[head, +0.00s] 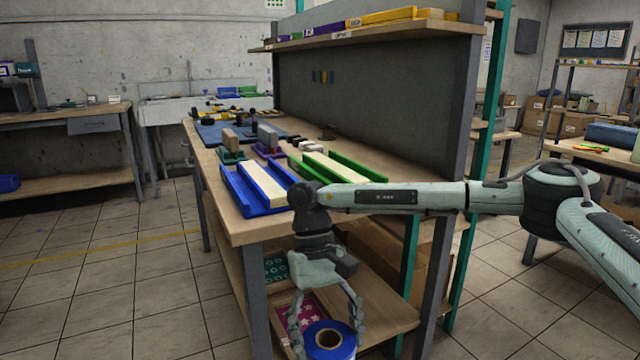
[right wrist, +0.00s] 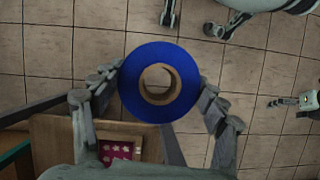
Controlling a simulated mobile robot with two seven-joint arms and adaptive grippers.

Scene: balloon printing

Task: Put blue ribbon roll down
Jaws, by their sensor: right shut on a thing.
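The blue ribbon roll (head: 330,342) has a brown cardboard core and sits low at the bottom of the head view, cut off by the frame edge. My right gripper (head: 327,325) points down and is shut on the roll, one finger on each side. In the right wrist view the roll (right wrist: 160,82) lies between the fingertips of the right gripper (right wrist: 160,88), with floor tiles behind it. The roll is held in front of the workbench's lower shelf. My left gripper is not in view.
The workbench (head: 238,232) carries a blue tray (head: 237,190) and a green tray (head: 350,165) with pale strips. Its lower shelf (head: 385,318) holds a pink patterned box (head: 290,318). The floor at left is clear.

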